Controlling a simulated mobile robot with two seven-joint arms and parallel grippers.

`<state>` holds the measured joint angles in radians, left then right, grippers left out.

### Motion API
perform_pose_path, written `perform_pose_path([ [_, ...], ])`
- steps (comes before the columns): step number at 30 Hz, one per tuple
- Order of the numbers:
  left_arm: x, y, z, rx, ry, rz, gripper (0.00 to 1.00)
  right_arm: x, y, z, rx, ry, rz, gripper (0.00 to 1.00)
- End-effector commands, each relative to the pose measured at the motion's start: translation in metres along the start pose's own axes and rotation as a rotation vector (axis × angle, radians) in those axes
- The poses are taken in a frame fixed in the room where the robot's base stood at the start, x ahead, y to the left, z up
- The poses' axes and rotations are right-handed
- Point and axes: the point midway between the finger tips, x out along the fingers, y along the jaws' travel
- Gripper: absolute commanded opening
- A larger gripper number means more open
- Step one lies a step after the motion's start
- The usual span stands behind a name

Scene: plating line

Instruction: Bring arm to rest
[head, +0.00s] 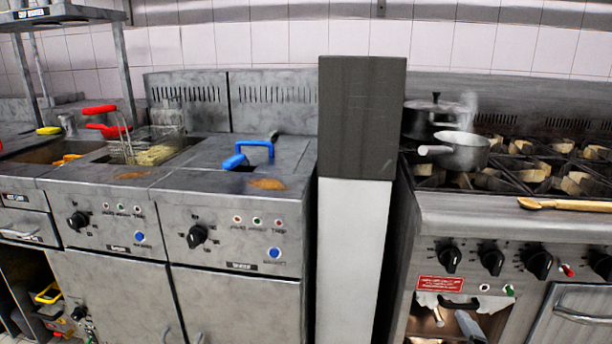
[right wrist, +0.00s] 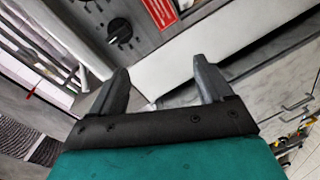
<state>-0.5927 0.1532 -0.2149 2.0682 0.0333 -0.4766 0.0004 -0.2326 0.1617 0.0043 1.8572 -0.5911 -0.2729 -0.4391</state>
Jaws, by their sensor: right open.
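My right gripper (right wrist: 162,75) shows in the right wrist view. Its two dark fingers are spread apart with nothing between them. Behind the fingers are a pale panel and the front of a cooking unit with a black knob (right wrist: 119,30) and a red label (right wrist: 160,10). I cannot tell how far the fingers are from these surfaces.
A fryer unit (head: 235,285) stands left in the head view, with baskets (head: 150,148) on top. A tall dark-topped post (head: 361,115) divides it from the stove (head: 470,215). The stove carries a saucepan (head: 462,152), a dark pot (head: 428,118) and a wooden spoon (head: 565,205).

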Motion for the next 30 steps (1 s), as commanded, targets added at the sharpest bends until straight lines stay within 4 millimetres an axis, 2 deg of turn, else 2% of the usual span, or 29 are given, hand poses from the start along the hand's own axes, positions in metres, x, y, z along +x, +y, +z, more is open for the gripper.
perform_pose_path([
  [1, 0.000, 0.000, -0.001, -0.002, 0.001, 0.000, 0.51, -0.021, -0.029, -0.007, 0.148, 0.002, -0.086, 0.80],
  [6, 0.001, 0.001, -0.002, -0.008, 0.003, 0.000, 0.51, -0.095, -0.107, -0.039, 0.671, -0.053, -0.377, 0.80],
  [9, 0.001, 0.002, -0.002, -0.009, 0.004, 0.000, 0.51, -0.140, -0.140, -0.061, 0.937, -0.120, -0.539, 0.80],
  [11, -0.001, 0.002, -0.004, -0.009, 0.004, 0.000, 0.51, -0.166, -0.153, -0.076, 1.078, -0.167, -0.627, 0.80],
  [12, -0.013, 0.002, -0.022, -0.007, 0.001, -0.002, 0.51, -0.162, -0.130, -0.077, 1.054, -0.162, -0.600, 0.80],
  [18, -0.039, -0.007, -0.055, 0.004, 0.017, -0.027, 0.51, -0.169, -0.093, -0.077, 1.034, -0.178, -0.575, 0.80],
  [24, -0.061, -0.018, -0.059, 0.013, -0.012, -0.057, 0.51, -0.176, -0.068, -0.076, 1.020, -0.189, -0.556, 0.80],
  [30, -0.067, -0.023, -0.057, 0.015, -0.018, -0.070, 0.51, -0.178, -0.063, -0.073, 1.015, -0.193, -0.548, 0.80],
])
